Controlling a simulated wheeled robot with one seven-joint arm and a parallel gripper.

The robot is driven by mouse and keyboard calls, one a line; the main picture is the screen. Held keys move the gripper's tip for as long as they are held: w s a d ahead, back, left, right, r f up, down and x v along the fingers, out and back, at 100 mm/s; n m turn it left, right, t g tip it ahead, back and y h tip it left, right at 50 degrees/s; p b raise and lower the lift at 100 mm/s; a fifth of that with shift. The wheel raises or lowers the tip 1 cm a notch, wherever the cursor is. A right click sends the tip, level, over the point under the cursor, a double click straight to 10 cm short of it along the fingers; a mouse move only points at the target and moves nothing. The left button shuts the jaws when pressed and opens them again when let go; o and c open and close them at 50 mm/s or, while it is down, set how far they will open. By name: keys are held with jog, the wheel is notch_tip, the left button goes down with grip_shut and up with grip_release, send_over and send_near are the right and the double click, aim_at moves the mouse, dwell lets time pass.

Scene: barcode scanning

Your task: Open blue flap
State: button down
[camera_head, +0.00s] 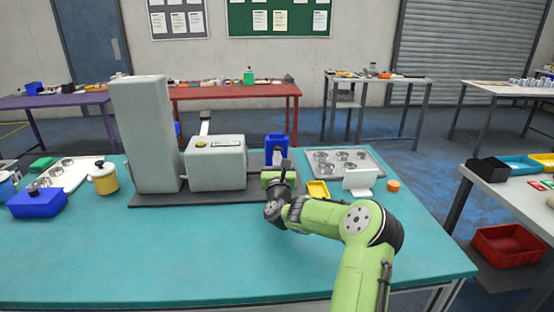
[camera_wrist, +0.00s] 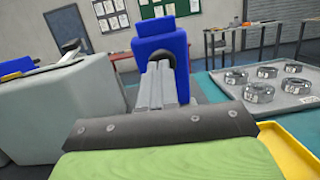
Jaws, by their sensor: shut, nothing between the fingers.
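The blue flap (camera_wrist: 160,40) is the upright blue piece in the upper middle of the wrist view. In the head view the blue piece (camera_head: 276,142) stands just right of the grey box-shaped unit. My gripper (camera_wrist: 158,68) is shut and empty. Its grey fingers point at the blue piece, and their tips overlap its lower middle in the wrist view. I cannot tell whether they touch it. In the head view my gripper (camera_head: 283,163) is just in front of the blue piece and partly covers it.
The grey box-shaped unit (camera_head: 216,168) and a tall grey column (camera_head: 146,135) stand at left on a dark base. A tray of metal rings (camera_head: 373,157), a yellow tray (camera_head: 318,189) and a white stand (camera_head: 358,180) are at right. The front of the teal table (camera_head: 190,255) is clear.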

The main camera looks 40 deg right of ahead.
aim_at(276, 148)
jog(key=p, duration=0.2)
jog(key=r+p, duration=0.1)
jog(key=p, duration=0.2)
jog(key=w+r+p, duration=0.1)
jog(key=p, duration=0.1)
jog(key=shift+d+g+y, duration=0.3)
jog(key=shift+g+y, duration=0.1)
jog(key=shift+w+d+r+p, duration=0.2)
jog(key=shift+w+d+p, duration=0.1)
jog(key=shift+p, duration=0.75)
jog(key=shift+f, duration=0.1)
